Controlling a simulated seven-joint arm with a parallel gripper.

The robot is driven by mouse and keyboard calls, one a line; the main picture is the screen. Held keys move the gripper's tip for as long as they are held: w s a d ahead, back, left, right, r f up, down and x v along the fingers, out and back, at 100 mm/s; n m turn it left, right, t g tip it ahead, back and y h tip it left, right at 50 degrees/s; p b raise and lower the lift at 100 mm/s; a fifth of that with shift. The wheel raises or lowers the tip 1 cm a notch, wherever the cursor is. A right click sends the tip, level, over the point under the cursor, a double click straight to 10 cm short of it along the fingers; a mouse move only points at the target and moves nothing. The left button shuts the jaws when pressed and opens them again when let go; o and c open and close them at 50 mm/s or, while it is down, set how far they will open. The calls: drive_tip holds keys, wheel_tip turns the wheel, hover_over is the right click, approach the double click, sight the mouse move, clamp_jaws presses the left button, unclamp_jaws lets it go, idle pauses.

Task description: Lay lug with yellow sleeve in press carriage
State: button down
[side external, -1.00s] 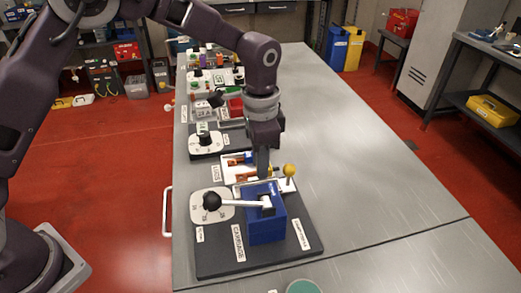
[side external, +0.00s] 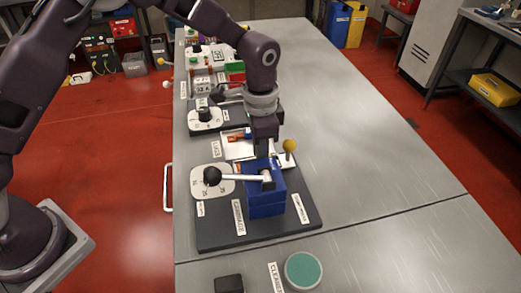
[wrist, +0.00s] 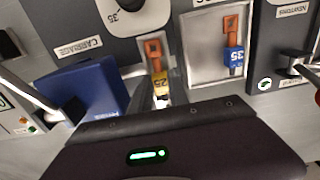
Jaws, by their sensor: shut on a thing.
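The lug with the yellow sleeve (wrist: 159,76) has an orange copper tongue and sits at the fingertips of my gripper (wrist: 160,98) in the wrist view. My gripper is shut on its sleeve end, with the tongue pointing away. In the side external view my gripper (side external: 262,148) is just behind the blue press (side external: 265,195), which hides the fingertips and the lug. The press also shows at left in the wrist view (wrist: 82,95), beside the lug. A label on the press base reads CARRIAGE; the carriage itself is not clearly visible.
A lug with a blue sleeve (wrist: 233,50) lies in the white LUGS tray (wrist: 190,60). A black-knobbed lever (side external: 212,176) extends left from the press, and a yellow-knobbed post (side external: 289,146) stands behind it. The bench is clear at right.

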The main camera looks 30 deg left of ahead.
drive_tip(key=shift+f, duration=0.2)
drive_tip(key=c, duration=1.2)
unclamp_jaws()
drive_tip(key=shift+o, duration=0.2)
wheel_tip(320, 180, up, 7)
drive_tip(key=shift+r, duration=0.1)
